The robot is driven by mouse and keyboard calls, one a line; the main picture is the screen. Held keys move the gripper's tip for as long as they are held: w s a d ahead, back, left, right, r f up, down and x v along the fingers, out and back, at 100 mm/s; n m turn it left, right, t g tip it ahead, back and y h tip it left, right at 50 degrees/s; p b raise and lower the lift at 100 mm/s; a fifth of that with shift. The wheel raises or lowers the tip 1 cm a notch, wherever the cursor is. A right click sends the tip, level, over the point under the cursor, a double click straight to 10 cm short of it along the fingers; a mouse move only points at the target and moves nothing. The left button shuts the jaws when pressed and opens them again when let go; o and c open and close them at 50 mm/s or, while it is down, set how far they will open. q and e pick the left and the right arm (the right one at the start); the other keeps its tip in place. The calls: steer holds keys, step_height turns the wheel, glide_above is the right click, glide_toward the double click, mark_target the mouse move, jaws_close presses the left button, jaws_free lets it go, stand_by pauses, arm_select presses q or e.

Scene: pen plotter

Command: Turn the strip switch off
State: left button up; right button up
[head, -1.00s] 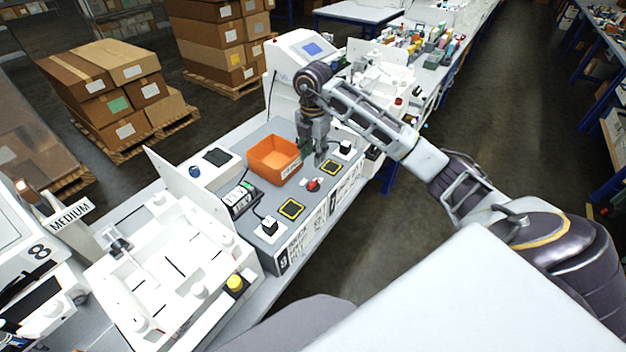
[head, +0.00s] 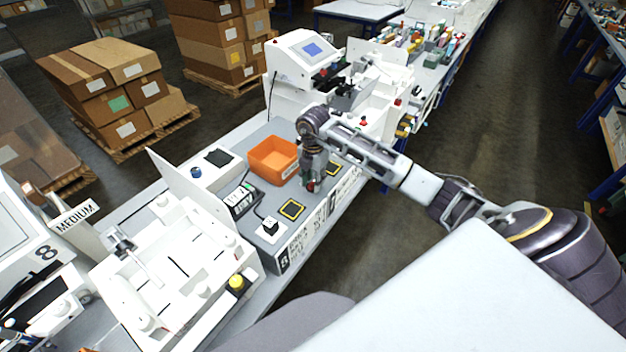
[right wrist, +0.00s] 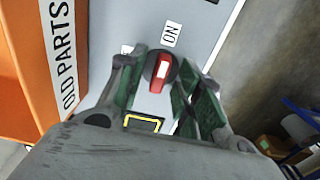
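A rotary switch with a red handle on a dark round base (right wrist: 161,72) sits on the grey panel in the right wrist view. Its handle points roughly toward the white ON label (right wrist: 171,34). My right gripper (right wrist: 165,88) is open, with green-padded fingers on either side of the switch; I cannot tell whether they touch it. In the head view my right gripper (head: 311,184) points down over the switch, mostly hiding it. My left gripper is not in view.
An orange bin (head: 273,160) marked OLD PARTS stands close beside my right gripper. A black box (head: 243,200) with a cable and a yellow-framed square (head: 291,209) lie nearer. A white machine (head: 300,60) with a screen stands behind.

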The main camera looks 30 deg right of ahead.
steer(key=shift+f, duration=0.25)
steer(key=shift+c, duration=0.3)
jaws_close()
